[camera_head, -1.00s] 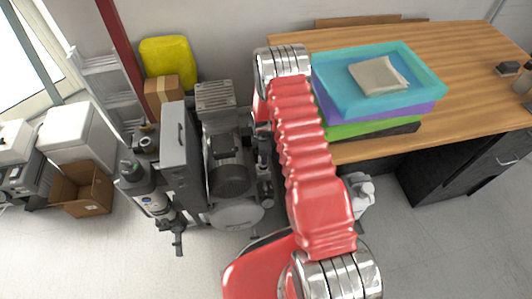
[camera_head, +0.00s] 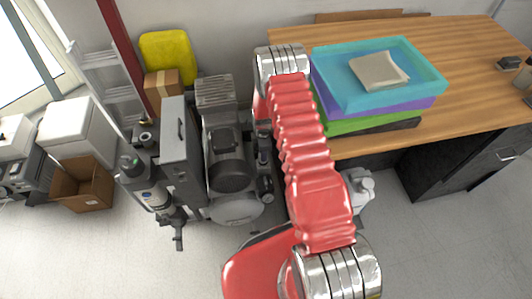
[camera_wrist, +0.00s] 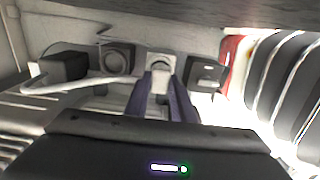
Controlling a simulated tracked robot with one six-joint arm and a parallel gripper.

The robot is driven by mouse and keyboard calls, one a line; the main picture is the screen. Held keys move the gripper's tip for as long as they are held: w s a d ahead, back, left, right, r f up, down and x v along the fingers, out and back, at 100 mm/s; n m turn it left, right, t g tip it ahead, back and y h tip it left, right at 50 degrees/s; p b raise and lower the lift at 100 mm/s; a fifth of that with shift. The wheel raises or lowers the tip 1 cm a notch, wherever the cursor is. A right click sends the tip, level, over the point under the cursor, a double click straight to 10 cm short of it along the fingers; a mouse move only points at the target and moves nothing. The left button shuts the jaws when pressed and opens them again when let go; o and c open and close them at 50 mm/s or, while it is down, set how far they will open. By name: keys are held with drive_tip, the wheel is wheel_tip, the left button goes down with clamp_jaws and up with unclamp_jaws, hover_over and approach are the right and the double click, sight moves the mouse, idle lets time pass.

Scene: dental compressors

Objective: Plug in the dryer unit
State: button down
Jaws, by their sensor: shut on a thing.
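In the wrist view my gripper (camera_wrist: 160,88) has its two dark purple fingers closed on a pale plug (camera_wrist: 160,64). The plug is at a row of wall sockets, in line with one of them. I cannot tell whether it is seated or just in front. An empty round socket (camera_wrist: 118,58) is to its left. In the head view my red arm hides the gripper and the sockets. Grey compressor machinery (camera_head: 228,165) stands left of the arm, beside a grey upright cylinder unit (camera_head: 146,185). I cannot tell which part is the dryer unit.
A black plug (camera_wrist: 62,68) with a white cable sits at the left of the row, and another dark plug (camera_wrist: 206,72) is close on the right. A wooden desk (camera_head: 460,50) holds stacked trays (camera_head: 420,88). An open cardboard box (camera_head: 90,190) stands left on the floor.

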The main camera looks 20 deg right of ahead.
drive_tip(key=shift+f, duration=0.9)
drive_tip(key=c, duration=1.4)
unclamp_jaws()
drive_tip(key=shift+c, duration=0.2)
wheel_tip(320, 180, up, 14)
drive_tip(key=shift+f, duration=0.15)
